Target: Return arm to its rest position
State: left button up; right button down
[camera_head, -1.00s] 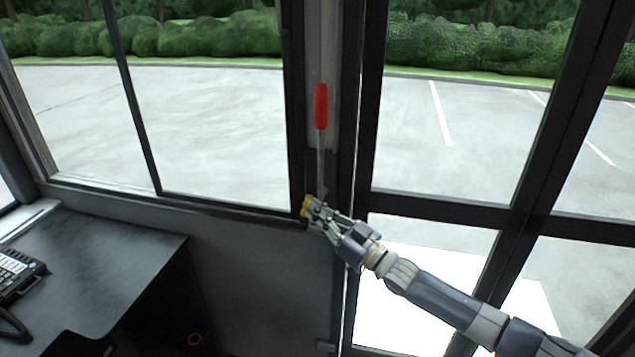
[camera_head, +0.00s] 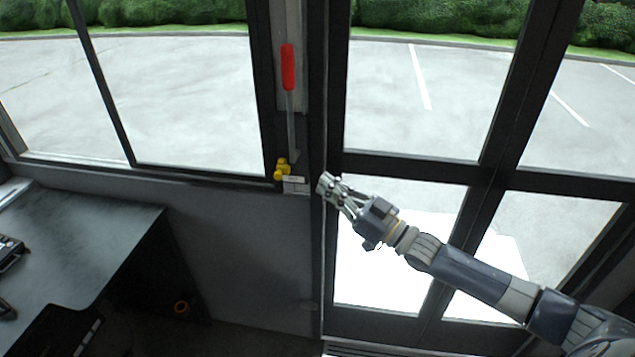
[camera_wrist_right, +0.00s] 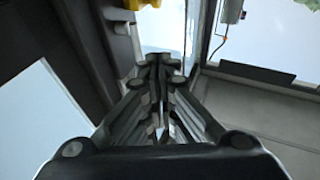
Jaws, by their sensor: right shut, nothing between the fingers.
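My right gripper (camera_head: 328,186) is shut and empty in the head view, in front of the dark door post. It is apart from the yellow valve-like part (camera_head: 282,169), which is to its left at the foot of a lever with a red handle (camera_head: 288,67). The lever stands upright on the post. In the right wrist view the gripper's fingers (camera_wrist_right: 160,68) are together with nothing between them. A bit of yellow (camera_wrist_right: 135,4) shows at the top edge of that view. My left gripper is in neither view.
A glazed door with dark frames (camera_head: 415,168) stands behind my right arm. A dark desk (camera_head: 75,245) with a phone (camera_head: 10,250) is at the left. A grey wall panel (camera_head: 245,250) lies between desk and door.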

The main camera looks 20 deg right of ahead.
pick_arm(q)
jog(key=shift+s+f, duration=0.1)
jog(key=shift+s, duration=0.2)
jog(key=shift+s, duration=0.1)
